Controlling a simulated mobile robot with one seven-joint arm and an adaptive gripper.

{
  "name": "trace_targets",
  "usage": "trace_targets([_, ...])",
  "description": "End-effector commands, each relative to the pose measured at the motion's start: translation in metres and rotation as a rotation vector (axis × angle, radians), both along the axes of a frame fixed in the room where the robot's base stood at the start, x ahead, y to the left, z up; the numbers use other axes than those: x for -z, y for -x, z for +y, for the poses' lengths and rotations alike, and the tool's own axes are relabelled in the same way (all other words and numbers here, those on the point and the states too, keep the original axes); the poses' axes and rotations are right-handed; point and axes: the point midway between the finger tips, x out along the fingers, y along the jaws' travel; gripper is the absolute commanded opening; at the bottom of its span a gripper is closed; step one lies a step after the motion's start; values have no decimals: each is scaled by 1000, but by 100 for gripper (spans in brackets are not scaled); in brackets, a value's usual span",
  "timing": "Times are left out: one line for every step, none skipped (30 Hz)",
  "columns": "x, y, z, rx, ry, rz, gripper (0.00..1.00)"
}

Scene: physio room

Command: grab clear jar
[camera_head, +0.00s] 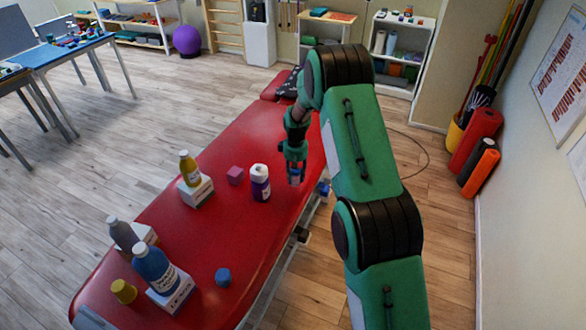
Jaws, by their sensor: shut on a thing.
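My gripper (295,178) hangs at the end of my green arm, over the right side of the red treatment table (205,245). It is shut on a small, pale bluish see-through thing, which looks like the clear jar (295,171). The fingers hide much of the jar, so its shape and lid do not show well. The jar seems to be at or just above the table top; I cannot tell if it touches. A purple bottle with a white cap (260,183) stands to the left of my gripper, apart from it.
A pink cube (235,175) and a yellow bottle (189,168) on a white box are further left. Blue bottle (154,267), grey bottle (123,235), yellow cup (123,291) and blue block (223,277) stand at the near end. The middle of the table is clear.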

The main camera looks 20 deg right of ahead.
Motion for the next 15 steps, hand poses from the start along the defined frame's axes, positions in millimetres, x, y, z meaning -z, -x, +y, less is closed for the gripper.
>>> trace_targets([-3,9,1,0,-1,1,9])
trace_targets([-3,14,2,0,0,2,9])
trace_targets([-4,19,3,0,0,0,9])
trace_targets([-4,23,4,0,0,0,9])
trace_targets([-4,27,4,0,-1,1,9])
trace_targets([-4,32,5,0,-1,1,9])
trace_targets([-5,35,6,0,0,1,9])
trace_targets([-5,38,6,0,0,0,9])
trace_targets([-5,42,7,0,0,0,9])
trace_targets([-5,44,7,0,0,0,9])
trace_targets([-5,46,7,0,0,0,9])
trace_targets([-5,49,8,0,0,1,9])
trace_targets([-5,51,8,0,0,1,9])
trace_targets([-5,53,8,0,-1,1,9])
trace_targets([-5,54,9,0,0,1,9])
